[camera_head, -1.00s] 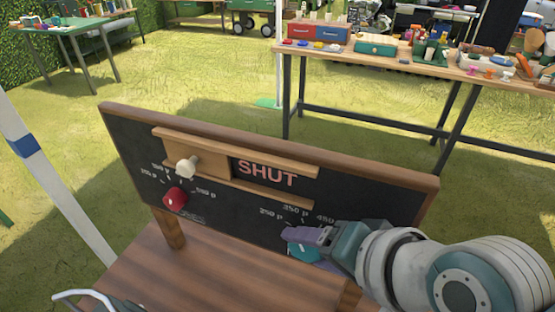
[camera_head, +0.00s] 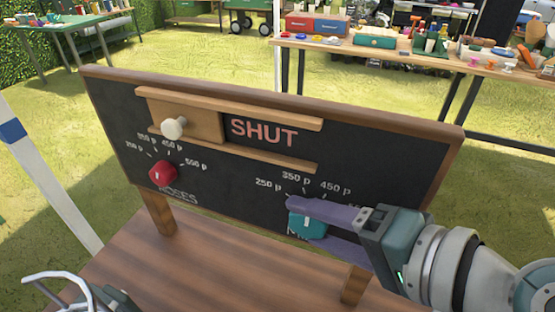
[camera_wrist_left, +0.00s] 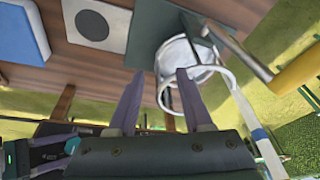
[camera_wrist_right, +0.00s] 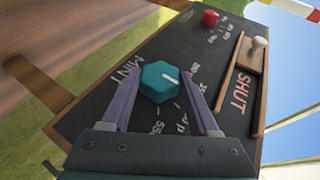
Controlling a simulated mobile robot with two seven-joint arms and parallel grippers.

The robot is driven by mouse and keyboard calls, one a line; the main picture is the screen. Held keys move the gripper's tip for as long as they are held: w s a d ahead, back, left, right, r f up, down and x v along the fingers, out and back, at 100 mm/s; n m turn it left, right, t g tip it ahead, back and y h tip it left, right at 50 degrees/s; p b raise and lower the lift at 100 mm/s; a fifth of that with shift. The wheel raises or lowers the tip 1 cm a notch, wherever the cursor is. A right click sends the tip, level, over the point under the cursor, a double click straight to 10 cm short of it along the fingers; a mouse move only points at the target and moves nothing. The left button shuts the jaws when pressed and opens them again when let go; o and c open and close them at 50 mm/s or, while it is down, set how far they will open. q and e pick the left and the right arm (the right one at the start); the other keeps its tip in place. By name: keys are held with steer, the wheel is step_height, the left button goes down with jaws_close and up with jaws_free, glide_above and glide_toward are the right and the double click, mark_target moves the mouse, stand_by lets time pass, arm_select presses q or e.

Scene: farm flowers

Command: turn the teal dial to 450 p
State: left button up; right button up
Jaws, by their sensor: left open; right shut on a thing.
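The teal dial (camera_head: 307,222) sits at the lower right of a blackboard, with 250 p, 350 p and 450 p marked above it. Its white mark points roughly upward in the head view, near the 350 p side; the exact reading is hard to tell. My right gripper (camera_head: 300,228) is shut on the teal dial, one finger on each side. The right wrist view shows the dial (camera_wrist_right: 159,81) between the fingers (camera_wrist_right: 160,100), beside the word MINT. My left gripper (camera_wrist_left: 158,85) is open, near a metal can with a looped handle (camera_wrist_left: 185,65).
The blackboard (camera_head: 225,190) stands on a wooden table (camera_head: 220,265). It carries a red dial (camera_head: 162,172), a wooden slider with a pale knob (camera_head: 173,128) and the word SHUT. A cluttered bench (camera_head: 400,52) stands behind on the grass. The tabletop before the board's middle is clear.

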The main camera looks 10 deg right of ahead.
steer(key=f+m+t+y+b, duration=0.1)
steer(key=t+y+b, duration=0.1)
steer(key=b, duration=0.6)
steer(key=shift+d, duration=0.1)
arm_select(q)
step_height(320, 180, down, 11)
steer(key=b, duration=0.1)
arm_select(e)
steer(key=shift+r+t, duration=0.15)
steer(key=shift+t, duration=0.15)
arm_select(q)
steer(key=shift+r, duration=0.15)
arm_select(e)
steer(key=o, duration=1.4)
steer(key=shift+r, duration=0.1)
steer(key=shift+c, duration=0.2)
arm_select(q)
step_height(320, 180, down, 4)
steer(key=b, duration=0.4)
steer(key=shift+d, duration=0.15)
steer(key=shift+f+b, duration=0.3)
steer(key=shift+b, duration=0.05)
arm_select(e)
steer(key=v, duration=1)
